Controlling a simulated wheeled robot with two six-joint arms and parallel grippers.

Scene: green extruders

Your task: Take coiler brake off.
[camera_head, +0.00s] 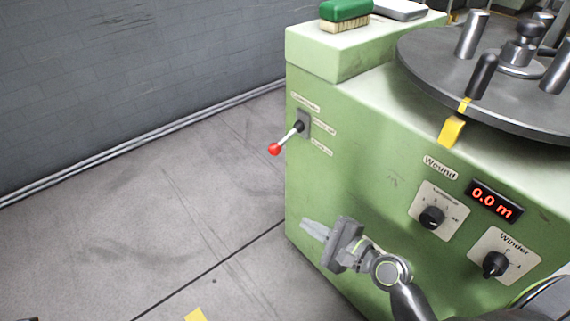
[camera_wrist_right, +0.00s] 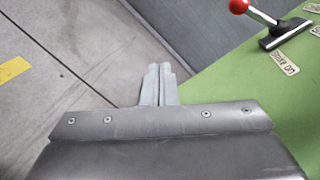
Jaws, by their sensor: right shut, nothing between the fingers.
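The coiler brake lever (camera_head: 288,139) is a short metal rod with a red ball knob. It sticks out from a dark plate on the side of the green machine, and its knob points down and left in the head view. In the right wrist view the red knob (camera_wrist_right: 239,6) is at the top edge, near a label reading "Brake on" (camera_wrist_right: 286,64). My right gripper (camera_head: 312,229) is shut and empty, below the lever and apart from it. Its closed fingers also show in the right wrist view (camera_wrist_right: 158,82). My left gripper is not in view.
The green machine (camera_head: 350,185) carries a round grey turntable (camera_head: 430,70) with posts, a yellow clip (camera_head: 451,131), a display reading 0.0 m (camera_head: 495,199) and black knobs. A green brush (camera_head: 345,12) lies on top. Open floor (camera_head: 150,220) and a grey wall (camera_head: 120,80) are left.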

